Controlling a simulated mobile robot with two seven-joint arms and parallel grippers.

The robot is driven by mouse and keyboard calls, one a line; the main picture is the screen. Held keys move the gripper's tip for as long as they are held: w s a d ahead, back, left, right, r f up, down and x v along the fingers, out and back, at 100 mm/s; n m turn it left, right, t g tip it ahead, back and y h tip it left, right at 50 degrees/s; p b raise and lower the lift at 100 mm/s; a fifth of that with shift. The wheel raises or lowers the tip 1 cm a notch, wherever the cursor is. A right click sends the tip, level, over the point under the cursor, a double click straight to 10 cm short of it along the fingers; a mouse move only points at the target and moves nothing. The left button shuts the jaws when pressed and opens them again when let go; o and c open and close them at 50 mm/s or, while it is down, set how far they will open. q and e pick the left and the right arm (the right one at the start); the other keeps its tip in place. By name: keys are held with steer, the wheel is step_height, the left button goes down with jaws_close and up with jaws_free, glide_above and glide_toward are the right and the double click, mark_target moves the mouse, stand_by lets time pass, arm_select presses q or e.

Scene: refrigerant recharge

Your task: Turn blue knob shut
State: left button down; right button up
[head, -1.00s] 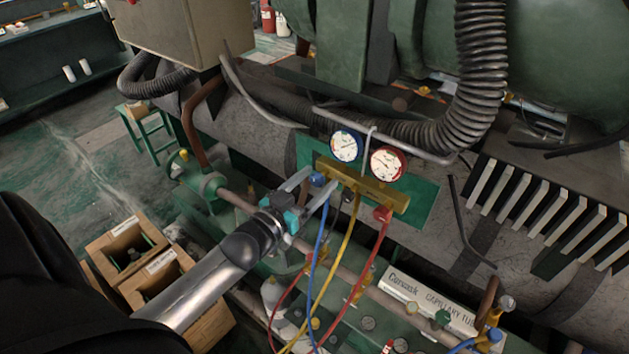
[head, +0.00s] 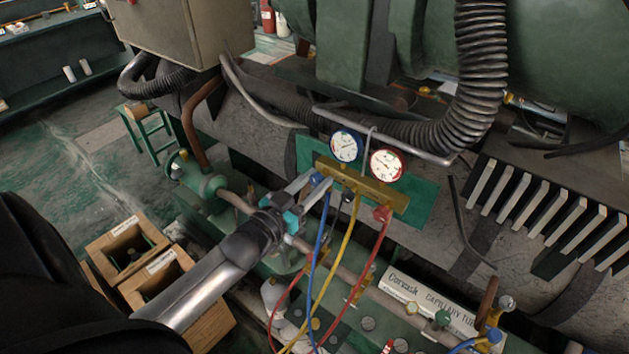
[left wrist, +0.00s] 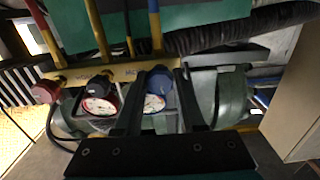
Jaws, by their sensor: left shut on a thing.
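The blue knob (head: 316,179) sits at the left end of the brass manifold (head: 365,187), below the blue-rimmed gauge (head: 346,146). My left gripper (head: 319,184) reaches it from the lower left, its fingers on either side of the knob. In the left wrist view the blue knob (left wrist: 160,79) lies between the two dark fingers, and the gripper (left wrist: 159,72) is shut on it. The fingers partly hide the knob in the head view. A red knob (head: 381,214) is at the manifold's other end. My right gripper is not in view.
Blue (head: 321,235), yellow (head: 345,240) and red (head: 377,250) hoses hang from the manifold, close to my left gripper. A red-rimmed gauge (head: 387,164) is beside the blue one. Wooden boxes (head: 130,248) stand at lower left. A ribbed black hose (head: 480,75) curves above.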

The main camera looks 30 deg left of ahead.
arm_select(q)
steer(key=shift+m, duration=0.3)
steer(key=shift+r+m+p, duration=0.1)
steer(key=shift+m+p, duration=0.45)
steer(key=shift+m, duration=0.25)
steer(key=m+p, duration=0.1)
steer(key=m, duration=0.1)
steer(key=shift+m, duration=0.4)
steer(key=m, duration=0.4)
steer(key=shift+p, duration=0.3)
steer(key=m, duration=0.5)
steer(key=shift+m, duration=0.4)
steer(key=m+b, duration=0.1)
steer(key=m, duration=0.4)
steer(key=shift+m, duration=0.3)
steer(key=c, duration=0.5)
jaws_free()
